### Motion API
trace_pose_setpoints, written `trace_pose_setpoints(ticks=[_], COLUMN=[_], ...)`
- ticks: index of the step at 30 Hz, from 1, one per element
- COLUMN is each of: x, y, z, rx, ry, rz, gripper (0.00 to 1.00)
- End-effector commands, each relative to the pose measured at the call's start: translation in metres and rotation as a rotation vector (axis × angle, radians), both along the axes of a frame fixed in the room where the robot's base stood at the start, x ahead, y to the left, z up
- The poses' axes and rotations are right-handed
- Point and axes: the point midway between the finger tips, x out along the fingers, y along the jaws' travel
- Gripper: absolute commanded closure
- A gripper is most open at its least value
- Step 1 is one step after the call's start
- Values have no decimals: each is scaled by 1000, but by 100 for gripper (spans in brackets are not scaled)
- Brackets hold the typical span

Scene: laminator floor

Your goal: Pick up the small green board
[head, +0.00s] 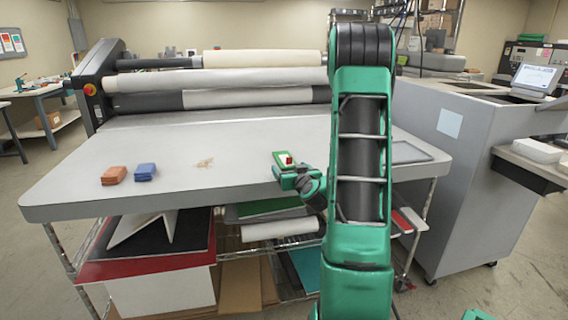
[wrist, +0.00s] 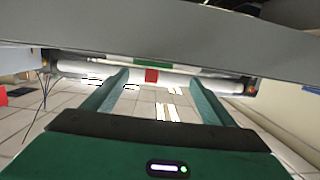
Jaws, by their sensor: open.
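The small green board (head: 279,155) lies on the grey table top in the head view, left of my arm. A small red piece (head: 289,160) with a pale patch shows at it; I cannot tell if they are joined. In the wrist view, which looks upside down, the green board (wrist: 150,65) and the red piece (wrist: 152,76) show beyond and between my fingertips. My gripper (head: 283,170) is open, just on the near side of the board and low over the table. The wrist view shows both fingers of my gripper (wrist: 158,76) apart with nothing between them.
The grey table (head: 130,178) is clear around the board. A stack of orange pieces (head: 114,175) and a stack of blue pieces (head: 145,171) stand at the left. The laminator rollers (head: 215,80) run along the back. A grey cabinet (head: 470,180) stands at the right.

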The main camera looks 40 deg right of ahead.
Motion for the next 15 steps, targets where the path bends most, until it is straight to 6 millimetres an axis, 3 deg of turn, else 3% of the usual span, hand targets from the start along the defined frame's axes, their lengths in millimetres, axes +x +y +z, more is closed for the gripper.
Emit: trace_pose_setpoints(ticks=[4,15], x=[-1,37], y=[-16,-39], z=[-2,-9], rx=[-8,-9], ry=[-14,-15], rz=[-33,-32], gripper=[22,22])
